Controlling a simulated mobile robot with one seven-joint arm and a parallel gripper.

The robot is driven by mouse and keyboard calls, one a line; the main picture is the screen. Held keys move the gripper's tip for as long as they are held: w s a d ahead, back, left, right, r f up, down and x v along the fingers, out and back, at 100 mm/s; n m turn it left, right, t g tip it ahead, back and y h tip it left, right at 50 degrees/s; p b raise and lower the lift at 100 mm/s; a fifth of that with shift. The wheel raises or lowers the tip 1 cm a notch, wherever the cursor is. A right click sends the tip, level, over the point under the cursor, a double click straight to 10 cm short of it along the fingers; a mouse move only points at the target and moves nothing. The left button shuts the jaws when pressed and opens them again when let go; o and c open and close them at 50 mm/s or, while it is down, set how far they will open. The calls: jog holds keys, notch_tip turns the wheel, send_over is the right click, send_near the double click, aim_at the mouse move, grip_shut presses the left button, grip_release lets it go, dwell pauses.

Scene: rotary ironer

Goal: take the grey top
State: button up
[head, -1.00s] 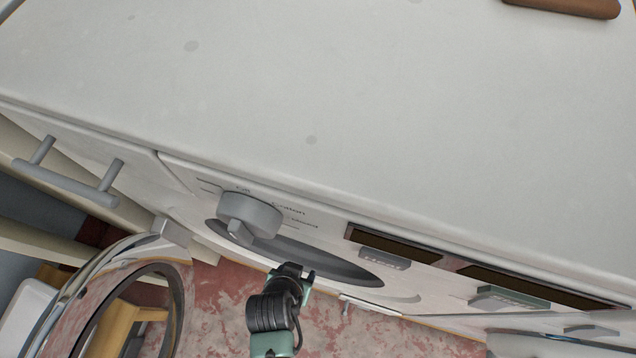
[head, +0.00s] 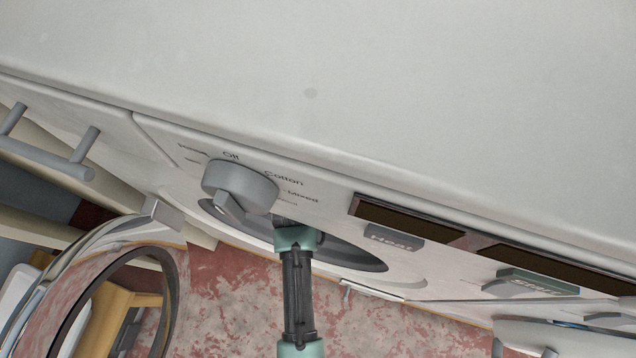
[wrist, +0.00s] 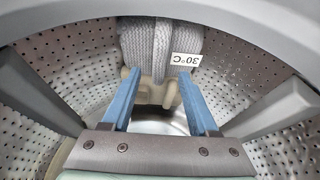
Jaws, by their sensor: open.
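The grey top (wrist: 145,42) is a folded, knitted grey bundle with a white "30°C" label (wrist: 184,59). In the wrist view it is at the top centre, inside a perforated metal drum (wrist: 75,55). It sits over a beige holder (wrist: 168,94). My gripper (wrist: 160,76) is open, its two blue fingers pointing at the bundle from the front. The fingertips appear just below or in front of it, with nothing held; contact cannot be told. In the head view the fingers and the top are hidden within the machine's round opening (head: 345,251).
The white machine (head: 420,90) has a grey dial (head: 240,187), a "Heat" button (head: 394,238) and a green "Start" button (head: 538,282) above the opening. Its round door (head: 172,305) stands open at left. Drum paddles (wrist: 277,108) flank my gripper.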

jog(key=b+x, duration=0.2)
jog(key=x, duration=0.3)
grip_shut()
dwell(1.4)
